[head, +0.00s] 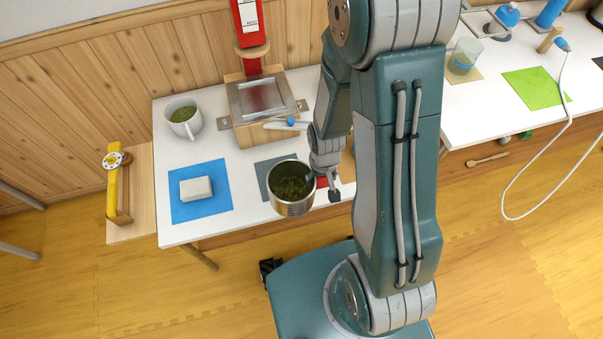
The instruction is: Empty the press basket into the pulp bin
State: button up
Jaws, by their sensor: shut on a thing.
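The press basket (290,205) looks to be the open metal can with dark green pulp (292,188) inside. It is upright, near the front edge of the white table. My gripper (312,180) is at its right rim, shut on it; the fingertips are partly hidden. I cannot tell whether the can's base touches the table. A white mug-like pot (184,118) with a handle holds green matter and stands at the back left. I cannot tell whether it is the pulp bin; nothing else in view is clearly that bin.
A wooden press block with a metal tray (262,97) and a red post (247,22) stands behind the can. A white block (196,188) lies on a blue mat (215,205) to the left. A second table on the right bears a glass (464,56) and a green mat (533,90).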

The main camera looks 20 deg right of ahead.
dwell(0.3)
jog(key=w+r, duration=0.2)
jog(key=w, duration=0.7)
jog(key=w+r, duration=0.3)
jog(key=w, duration=0.7)
jog(key=shift+w+a, duration=0.2)
jog(key=shift+a, duration=0.25)
jog(key=shift+d, duration=0.15)
